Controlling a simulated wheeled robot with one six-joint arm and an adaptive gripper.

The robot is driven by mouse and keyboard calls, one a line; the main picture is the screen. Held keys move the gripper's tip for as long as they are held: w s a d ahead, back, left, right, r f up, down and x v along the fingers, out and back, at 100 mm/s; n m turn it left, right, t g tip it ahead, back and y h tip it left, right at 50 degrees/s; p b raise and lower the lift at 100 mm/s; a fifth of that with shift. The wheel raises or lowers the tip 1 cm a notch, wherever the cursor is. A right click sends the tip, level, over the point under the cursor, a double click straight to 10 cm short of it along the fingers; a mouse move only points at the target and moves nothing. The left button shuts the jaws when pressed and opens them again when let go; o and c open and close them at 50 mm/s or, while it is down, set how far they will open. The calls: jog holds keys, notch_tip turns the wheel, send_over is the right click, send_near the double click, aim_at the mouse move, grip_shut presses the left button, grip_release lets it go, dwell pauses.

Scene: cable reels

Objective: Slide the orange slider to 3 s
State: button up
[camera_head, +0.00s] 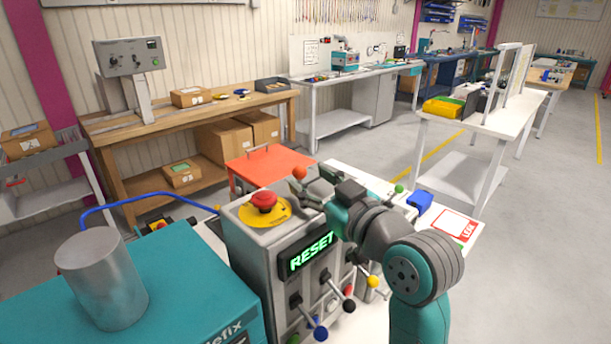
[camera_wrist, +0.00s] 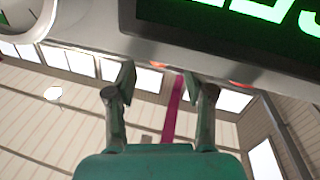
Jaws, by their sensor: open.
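My gripper (camera_head: 309,190) is over the top of the grey control box (camera_head: 252,245), beside its red mushroom button (camera_head: 264,201). In the wrist view my gripper (camera_wrist: 164,82) is open, with nothing between its two fingers. An orange ball knob (camera_head: 299,172) shows just behind the gripper; I cannot tell whether it belongs to the orange slider. No slider scale or 3 s mark is readable. The box's display (camera_head: 311,255) reads RESET in green, and part of the display (camera_wrist: 240,30) shows close up in the wrist view.
Blue, black and yellow ball levers stick out of the box front below the display. A teal machine (camera_head: 185,290) with a metal cylinder (camera_head: 103,280) is at left. A white bench top with a blue block (camera_head: 420,202) lies to the right. Open floor lies beyond.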

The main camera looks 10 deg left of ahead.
aim_at(300, 177)
jog(key=shift+x, duration=1.4)
grip_shut()
